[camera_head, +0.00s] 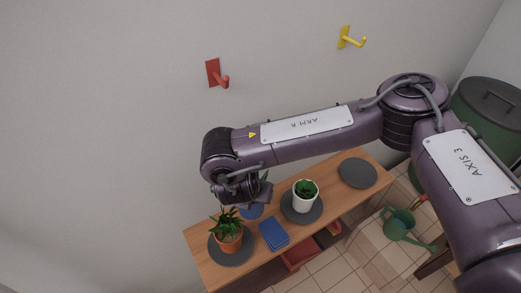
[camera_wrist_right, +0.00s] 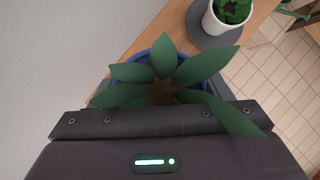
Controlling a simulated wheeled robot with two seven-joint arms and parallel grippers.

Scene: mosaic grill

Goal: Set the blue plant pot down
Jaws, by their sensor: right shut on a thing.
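The blue plant pot (camera_head: 252,212) shows only partly in the head view, beneath my right gripper (camera_head: 255,198), above or at the back part of the wooden shelf. In the right wrist view its blue rim (camera_wrist_right: 142,57) shows behind broad green leaves (camera_wrist_right: 165,72). My right gripper (camera_wrist_right: 160,108) is shut on the pot. The leaves and jaws hide most of the pot, and I cannot tell whether its base touches the shelf. My left gripper is not in view.
The wooden shelf (camera_head: 207,262) bears dark round mats: one under an orange pot (camera_head: 229,241), one under a white pot (camera_head: 304,202), and an empty one (camera_head: 358,172) at right. Blue books (camera_head: 273,233) lie between the pots. A green watering can (camera_head: 397,224) stands lower right.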

